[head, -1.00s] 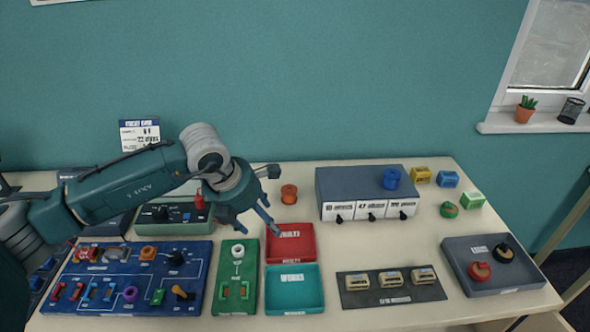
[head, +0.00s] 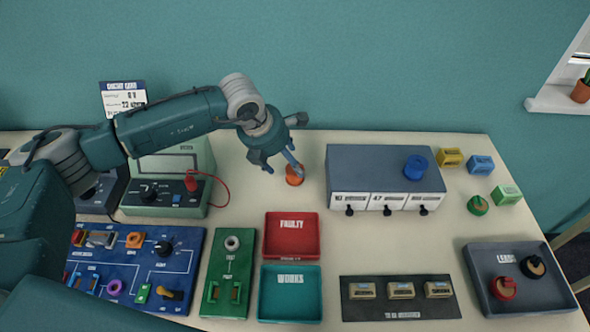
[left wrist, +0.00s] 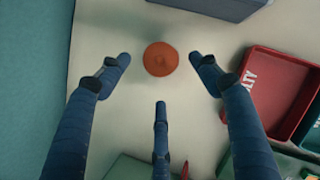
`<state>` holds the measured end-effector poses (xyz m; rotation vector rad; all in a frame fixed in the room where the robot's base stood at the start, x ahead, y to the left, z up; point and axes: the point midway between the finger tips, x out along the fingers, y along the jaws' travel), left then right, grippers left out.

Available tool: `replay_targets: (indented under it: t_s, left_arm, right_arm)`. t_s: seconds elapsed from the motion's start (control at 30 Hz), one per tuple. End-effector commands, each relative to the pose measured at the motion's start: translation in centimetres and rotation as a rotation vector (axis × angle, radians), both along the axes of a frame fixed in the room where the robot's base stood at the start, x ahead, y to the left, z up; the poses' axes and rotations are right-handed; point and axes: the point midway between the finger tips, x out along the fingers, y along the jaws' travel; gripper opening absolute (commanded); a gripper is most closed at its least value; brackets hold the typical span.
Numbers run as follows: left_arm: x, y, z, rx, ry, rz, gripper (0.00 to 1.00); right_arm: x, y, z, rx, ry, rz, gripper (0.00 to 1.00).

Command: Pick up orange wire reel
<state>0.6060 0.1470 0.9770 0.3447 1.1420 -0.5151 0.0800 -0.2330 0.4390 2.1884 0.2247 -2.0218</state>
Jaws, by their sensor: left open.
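The orange wire reel (head: 294,176) stands on the table just left of the grey drawer box. My left gripper (head: 274,163) is open beside and above the reel in the head view, and one finger partly covers it. In the left wrist view the reel (left wrist: 161,59) shows as a round orange top between the spread tips of my left gripper (left wrist: 161,75), apart from the fingers. My right gripper does not show.
The grey drawer box (head: 385,168) with a blue reel (head: 415,167) on top stands close on the right. The red tray (head: 291,252) lies in front, with the teal tray (head: 290,310) nearer. A green meter (head: 170,165) with a red lead stands at left.

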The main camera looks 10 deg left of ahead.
Motion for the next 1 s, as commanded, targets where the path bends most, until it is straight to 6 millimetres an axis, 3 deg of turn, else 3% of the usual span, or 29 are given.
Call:
replay_targets:
  t_s: [0.27, 0.4, 0.67, 0.93, 1.0]
  left_arm:
    - [0.9, -1.3, -2.7, 0.001, 0.003, 0.0, 0.63]
    - [1.4, -1.6, -4.4, 0.0, 0.001, 0.0, 0.63]
    - [1.6, -1.7, -4.9, -0.001, -0.001, -0.001, 0.63]
    - [1.6, -1.6, -4.9, -0.001, -0.001, -0.001, 0.14]
    - [1.6, -1.6, -4.9, 0.0, 0.0, -0.001, 0.11]
  right_arm:
    - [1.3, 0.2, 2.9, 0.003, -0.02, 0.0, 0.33]
    - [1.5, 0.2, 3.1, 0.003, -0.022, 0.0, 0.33]
    - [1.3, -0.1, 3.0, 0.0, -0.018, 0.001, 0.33]
    - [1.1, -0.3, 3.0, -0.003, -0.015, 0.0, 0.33]
    - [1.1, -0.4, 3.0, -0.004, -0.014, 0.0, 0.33]
